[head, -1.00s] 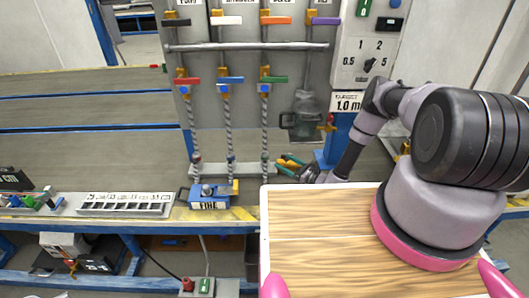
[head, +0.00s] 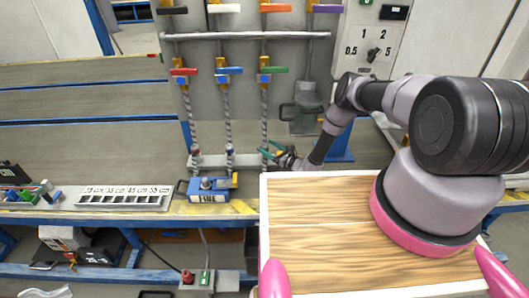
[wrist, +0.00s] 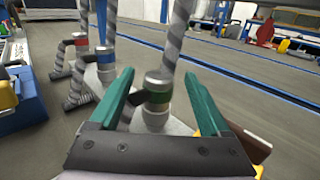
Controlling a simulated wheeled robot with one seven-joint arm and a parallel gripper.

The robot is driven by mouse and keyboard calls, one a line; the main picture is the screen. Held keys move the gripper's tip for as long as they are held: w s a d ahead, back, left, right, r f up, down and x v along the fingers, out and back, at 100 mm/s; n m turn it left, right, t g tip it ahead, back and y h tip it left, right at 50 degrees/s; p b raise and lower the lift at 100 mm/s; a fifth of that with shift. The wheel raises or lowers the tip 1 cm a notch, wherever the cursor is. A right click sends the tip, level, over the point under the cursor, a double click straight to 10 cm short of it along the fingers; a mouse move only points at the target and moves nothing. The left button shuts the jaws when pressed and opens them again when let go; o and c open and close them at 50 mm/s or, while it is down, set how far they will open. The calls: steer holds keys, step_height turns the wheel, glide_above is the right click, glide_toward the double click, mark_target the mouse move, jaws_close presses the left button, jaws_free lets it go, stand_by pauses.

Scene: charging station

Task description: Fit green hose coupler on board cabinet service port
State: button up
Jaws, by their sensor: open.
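The green-banded hose coupler (wrist: 157,92) stands upright in the wrist view, at the lower end of a grey braided hose (wrist: 174,38). My gripper (wrist: 158,78) is open, with one green finger on each side of the coupler. I cannot tell whether either finger touches it. In the head view my gripper (head: 268,150) is at the foot of the rightmost hose (head: 264,115), below the green-handled valve (head: 273,70). The coupler is hard to make out there. I cannot tell which fitting is the cabinet's service port.
Red-banded (wrist: 80,40) and blue-banded (wrist: 104,58) couplers stand beside the green one. A blue box (head: 209,196) sits on the bench to the left, with a slotted grey tray (head: 122,201) further left. A wooden top (head: 320,240) lies in front.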

steer(key=shift+w+a, duration=0.15)
jaws_close()
